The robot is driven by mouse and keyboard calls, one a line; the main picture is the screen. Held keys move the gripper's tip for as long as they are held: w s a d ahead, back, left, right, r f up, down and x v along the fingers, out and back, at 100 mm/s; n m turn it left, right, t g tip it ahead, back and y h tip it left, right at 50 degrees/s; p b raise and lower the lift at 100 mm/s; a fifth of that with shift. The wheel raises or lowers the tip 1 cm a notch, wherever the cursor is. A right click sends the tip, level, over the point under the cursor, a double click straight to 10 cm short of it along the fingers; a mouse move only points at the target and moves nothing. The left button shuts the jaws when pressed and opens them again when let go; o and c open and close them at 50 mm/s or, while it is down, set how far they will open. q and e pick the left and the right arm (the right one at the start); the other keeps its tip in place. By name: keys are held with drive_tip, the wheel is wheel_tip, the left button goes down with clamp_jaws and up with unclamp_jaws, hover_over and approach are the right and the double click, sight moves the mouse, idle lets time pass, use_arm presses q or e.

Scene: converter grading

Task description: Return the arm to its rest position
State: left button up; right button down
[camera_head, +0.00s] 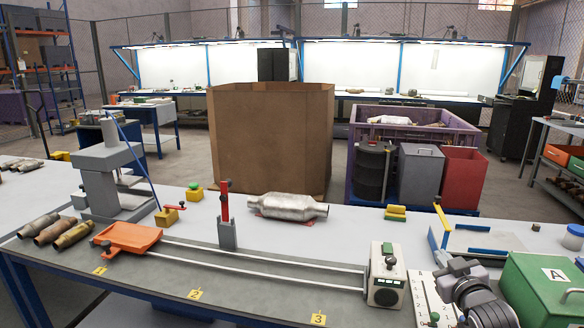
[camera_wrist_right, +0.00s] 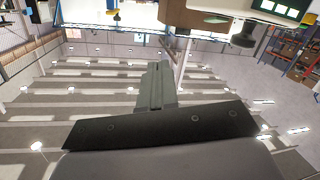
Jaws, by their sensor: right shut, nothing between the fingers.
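My right arm and gripper (camera_head: 470,290) show at the bottom right of the head view, over the front right of the workbench and left of a green box. In the right wrist view the gripper's fingers (camera_wrist_right: 158,85) are together with nothing between them. That view looks across the hall to the ceiling lamps and appears upside down. My left gripper is not in the head view. A silver catalytic converter (camera_head: 288,206) lies on a red patch mid-bench, well apart from my right gripper.
The workbench (camera_head: 370,238) holds a grey press (camera_head: 105,175), an orange tray (camera_head: 128,238) by two rails, a red-handled post (camera_head: 226,215), a white meter box (camera_head: 386,275) and the green box (camera_head: 545,290) marked A. A large cardboard box (camera_head: 270,135) stands behind.

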drive_tip(key=s+a+f+g+y+b, duration=0.15)
drive_tip(key=s+a+f, duration=0.35)
drive_tip(key=s+f, duration=0.5)
drive_tip(key=s+a+f+g, duration=0.1)
drive_tip(key=s+a+f, duration=0.2)
drive_tip(key=s+f, duration=0.2)
drive_tip(key=s+a+f+g+y+b, duration=0.1)
drive_tip(key=s+a+f+g, duration=0.1)
drive_tip(key=s+f, duration=0.4)
drive_tip(key=s+a+f+g+b, duration=0.1)
drive_tip(key=s+a+f, duration=0.3)
drive_tip(key=s, duration=1)
drive_tip(key=shift+a+f+m+g, duration=0.15)
drive_tip(key=shift+f+m+g, duration=0.2)
drive_tip(key=shift+f, duration=0.55)
drive_tip(key=shift+y, duration=0.25)
